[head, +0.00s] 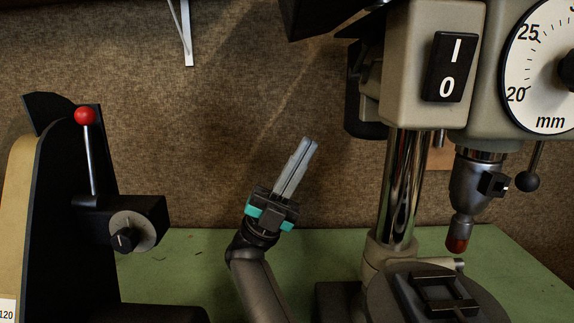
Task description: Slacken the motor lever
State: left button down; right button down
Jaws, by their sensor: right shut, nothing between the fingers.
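My right gripper (305,147) is at the middle of the head view, fingers pointing up and slightly right, shut and empty. It touches nothing that I can see. To its right stands a beige drill press with a chrome column (405,185). A dark motor part (366,95) shows behind the press head, partly hidden by it; I cannot make out a motor lever there. A short lever with a black ball (527,181) hangs beside the chuck (475,182). At the left, a red-knobbed lever (90,150) stands upright on a black machine. My left gripper is out of view.
The black belt machine (75,215) with a round dial (132,232) stands at the left. A round drill table with a small vise (440,293) sits below the chuck. The green bench (190,262) is mostly clear between the machines. A brown wall (240,90) closes the back.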

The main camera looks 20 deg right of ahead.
aim_at(371, 35)
jog(key=k, duration=1.5)
